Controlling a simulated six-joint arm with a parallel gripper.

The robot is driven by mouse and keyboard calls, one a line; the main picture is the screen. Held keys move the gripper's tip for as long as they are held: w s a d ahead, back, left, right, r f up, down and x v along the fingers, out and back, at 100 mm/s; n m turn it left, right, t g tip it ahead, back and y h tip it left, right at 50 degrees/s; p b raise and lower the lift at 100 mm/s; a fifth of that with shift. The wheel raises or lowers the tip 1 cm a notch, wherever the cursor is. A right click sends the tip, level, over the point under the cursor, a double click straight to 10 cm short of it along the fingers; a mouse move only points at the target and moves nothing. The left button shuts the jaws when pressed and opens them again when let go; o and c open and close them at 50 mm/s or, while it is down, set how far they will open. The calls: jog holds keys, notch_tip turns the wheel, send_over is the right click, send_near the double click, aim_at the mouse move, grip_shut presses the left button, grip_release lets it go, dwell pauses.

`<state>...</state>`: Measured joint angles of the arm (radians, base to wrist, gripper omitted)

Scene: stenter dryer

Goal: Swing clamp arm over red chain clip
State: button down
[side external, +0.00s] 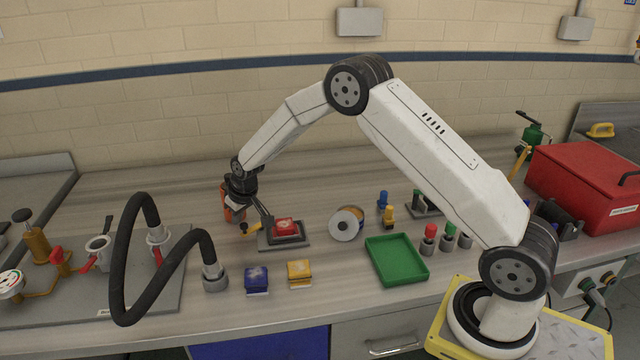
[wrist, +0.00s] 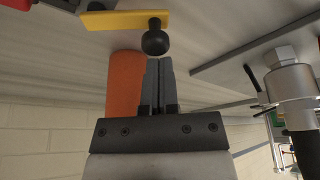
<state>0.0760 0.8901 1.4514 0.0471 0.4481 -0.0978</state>
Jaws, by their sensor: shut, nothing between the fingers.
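The red chain clip (side external: 285,227) sits on a grey plate (side external: 294,242) on the bench. The clamp arm (side external: 254,228) is a yellow bar with a black knob, at the left edge of that plate, beside the clip and not over it. In the wrist view the yellow bar (wrist: 122,22) and its black knob (wrist: 155,40) lie just beyond my fingertips. My gripper (wrist: 158,62) is shut and empty, pointing at the knob. Whether it touches the knob I cannot tell. A corner of red (wrist: 16,4) shows at the wrist view's top left edge.
An orange cylinder (wrist: 124,82) stands close beside my fingers. A black hose (side external: 124,255) arches at the left. Blue (side external: 256,279) and yellow (side external: 300,272) blocks lie in front. A tape-like roll (side external: 346,224) and green tray (side external: 396,259) are to the right.

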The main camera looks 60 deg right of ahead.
jog(key=shift+s+a+n+y, duration=0.2)
jog(key=shift+s+n+y, duration=0.3)
jog(key=shift+n, duration=0.7)
dwell(0.5)
jog(key=shift+s+a+n+y, duration=0.1)
jog(key=shift+s+n+y, duration=0.2)
jog(key=shift+s+n, duration=0.6)
jog(key=n, duration=0.1)
jog(key=s+n, duration=0.1)
jog(key=n, duration=0.1)
jog(key=shift+n+g+y, duration=0.3)
jog(key=shift+g+y, duration=0.1)
jog(key=s+n, duration=0.1)
jog(key=n, duration=0.1)
jog(key=n+g+y, duration=0.1)
jog(key=shift+s+d+n, duration=0.35)
jog(key=shift+d+n, duration=0.05)
jog(key=n, duration=0.1)
jog(key=s+d+n+g, duration=0.1)
jog(key=n, duration=0.2)
jog(key=shift+s+d+n+g+y, duration=0.2)
jog(key=shift+s+n+g+y, duration=0.1)
jog(key=shift+s, duration=0.05)
jog(key=shift+w+d, duration=0.1)
jog(key=shift+w, duration=0.15)
jog(key=shift+w+d, duration=0.2)
jog(key=shift+w, duration=0.25)
